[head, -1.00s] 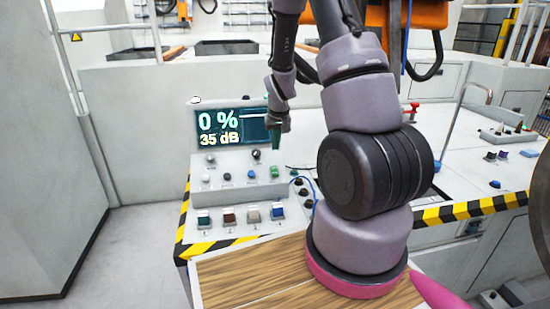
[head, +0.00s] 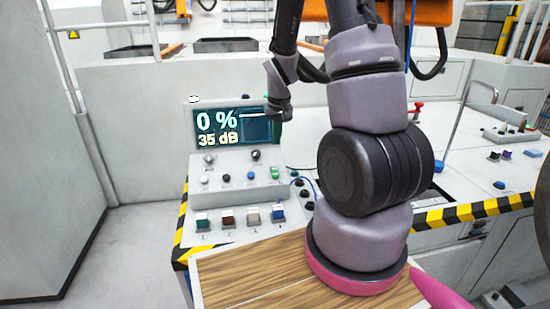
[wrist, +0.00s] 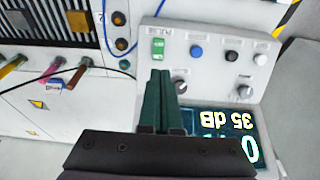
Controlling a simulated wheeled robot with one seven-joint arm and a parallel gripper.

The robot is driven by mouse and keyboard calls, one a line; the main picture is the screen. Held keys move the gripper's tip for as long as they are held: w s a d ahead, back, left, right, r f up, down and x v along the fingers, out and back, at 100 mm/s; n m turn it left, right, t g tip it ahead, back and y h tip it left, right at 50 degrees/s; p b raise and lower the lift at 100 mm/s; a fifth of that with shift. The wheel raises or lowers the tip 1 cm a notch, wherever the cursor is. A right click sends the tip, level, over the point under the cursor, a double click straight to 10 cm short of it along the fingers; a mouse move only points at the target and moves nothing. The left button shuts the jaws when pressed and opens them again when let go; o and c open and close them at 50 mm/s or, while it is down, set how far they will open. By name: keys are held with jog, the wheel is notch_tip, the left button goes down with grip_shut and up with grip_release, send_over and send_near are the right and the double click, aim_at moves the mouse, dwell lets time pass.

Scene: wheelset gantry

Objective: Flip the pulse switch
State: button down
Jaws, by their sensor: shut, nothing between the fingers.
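The pulse switch is a small green rocker (wrist: 157,48) with the label PULSE beside it in the wrist view. In the head view it is the green switch (head: 275,172) at the right end of the sloped console face. My gripper (wrist: 161,74) shows two dark green fingers pressed together and empty. In the wrist view its tips appear just short of the rocker, near a knob (wrist: 180,86); the exact gap cannot be told. In the head view my gripper (head: 275,116) is above the switch, in front of the display's right edge.
The display (head: 235,127) reads 0 % and 35 dB. Blue (wrist: 196,52), black and white buttons share the rocker's row. Coloured switches (head: 240,216) line the lower ledge. A blue cable (wrist: 103,40) and orange-lit buttons lie beside the console. A wooden board (head: 250,275) is in front.

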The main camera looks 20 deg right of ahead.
aim_at(274, 174)
jog(key=shift+s, duration=0.1)
jog(key=x, duration=1.4)
jog(key=shift+s+a+f+t, duration=0.1)
jog(key=shift+s+f+t, duration=0.1)
jog(key=shift+f+t, duration=0.1)
jog(key=shift+w, duration=0.1)
